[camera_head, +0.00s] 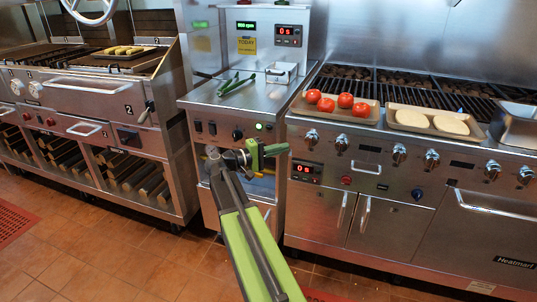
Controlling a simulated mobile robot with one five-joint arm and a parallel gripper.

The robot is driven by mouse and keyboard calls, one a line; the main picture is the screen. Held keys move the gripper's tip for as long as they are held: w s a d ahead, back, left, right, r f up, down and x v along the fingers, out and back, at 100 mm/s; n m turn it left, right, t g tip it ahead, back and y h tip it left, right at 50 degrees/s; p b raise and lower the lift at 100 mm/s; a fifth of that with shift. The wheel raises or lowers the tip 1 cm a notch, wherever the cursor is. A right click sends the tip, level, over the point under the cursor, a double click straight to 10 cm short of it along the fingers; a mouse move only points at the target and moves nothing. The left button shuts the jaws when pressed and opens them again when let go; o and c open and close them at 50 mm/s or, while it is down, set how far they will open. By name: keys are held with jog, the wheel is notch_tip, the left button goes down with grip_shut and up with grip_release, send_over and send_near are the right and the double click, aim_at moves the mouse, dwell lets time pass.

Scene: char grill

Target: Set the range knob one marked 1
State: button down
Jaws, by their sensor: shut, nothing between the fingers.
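The range (400,170) fills the right side, with a row of silver knobs along its front panel. The leftmost knob (311,135) is nearest my gripper. Other knobs, such as one at the middle (399,153) and one at the far right (525,174), sit further along the row. I cannot read a 1 beside any of them, nor their settings. My gripper (280,149) is shut and empty, pointing right, in front of the middle cabinet. In the picture it lies left of the leftmost knob and a little lower, apart from it. My green arm reaches up from the bottom.
A tray of tomatoes (336,121) and a tray with two pale patties (433,134) rest along the range's front edge. Cabinet door handles (365,215) stick out below. A second grill (85,110) stands at left. The tiled floor (110,255) at lower left is largely clear.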

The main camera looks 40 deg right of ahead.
aim_at(311, 141)
jog(key=s+d, duration=0.4)
jog(key=shift+d, duration=0.4)
